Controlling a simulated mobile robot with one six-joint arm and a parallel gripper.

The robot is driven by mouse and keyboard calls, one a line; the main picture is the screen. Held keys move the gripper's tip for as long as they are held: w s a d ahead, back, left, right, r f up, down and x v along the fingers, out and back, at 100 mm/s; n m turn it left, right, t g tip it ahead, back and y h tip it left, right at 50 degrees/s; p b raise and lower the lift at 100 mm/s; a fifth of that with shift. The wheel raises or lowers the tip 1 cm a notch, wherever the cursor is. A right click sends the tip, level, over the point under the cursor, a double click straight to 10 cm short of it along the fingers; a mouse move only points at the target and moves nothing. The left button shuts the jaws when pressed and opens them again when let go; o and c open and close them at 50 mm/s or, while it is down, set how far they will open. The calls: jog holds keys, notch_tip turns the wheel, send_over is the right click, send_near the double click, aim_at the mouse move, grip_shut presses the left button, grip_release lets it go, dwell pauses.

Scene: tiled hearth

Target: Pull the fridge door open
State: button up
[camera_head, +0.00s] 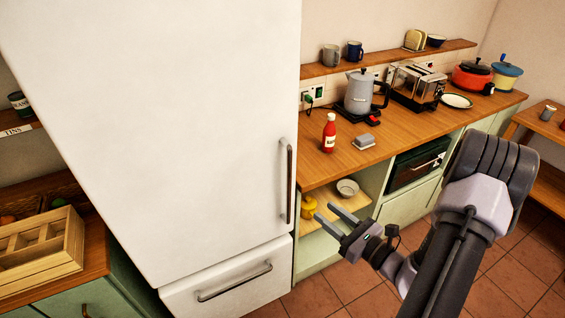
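The white fridge (200,110) stands tall at the left of centre. Its big upper door is closed and has a vertical metal bar handle (288,182) near its right edge. Below it is a closed drawer front (228,285) with a horizontal bar handle (234,282). My gripper (325,217) is to the right of the door handle and a little lower, apart from it. Its two fingers are spread, point up and left, and hold nothing.
A wooden counter (330,165) right of the fridge bears a red bottle (329,133), a kettle (359,92), a toaster (417,86) and pots. An open shelf behind my gripper holds a bowl (347,188) and a yellow item (309,207). Tiled floor (345,280) shows in front.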

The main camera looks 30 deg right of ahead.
jog(key=d+b+x, duration=0.1)
jog(key=x, duration=1.6)
jog(key=shift+w+f+m+h+b, duration=0.25)
jog(key=shift+f+m+h+b, duration=0.05)
jog(key=shift+b, duration=0.1)
grip_shut()
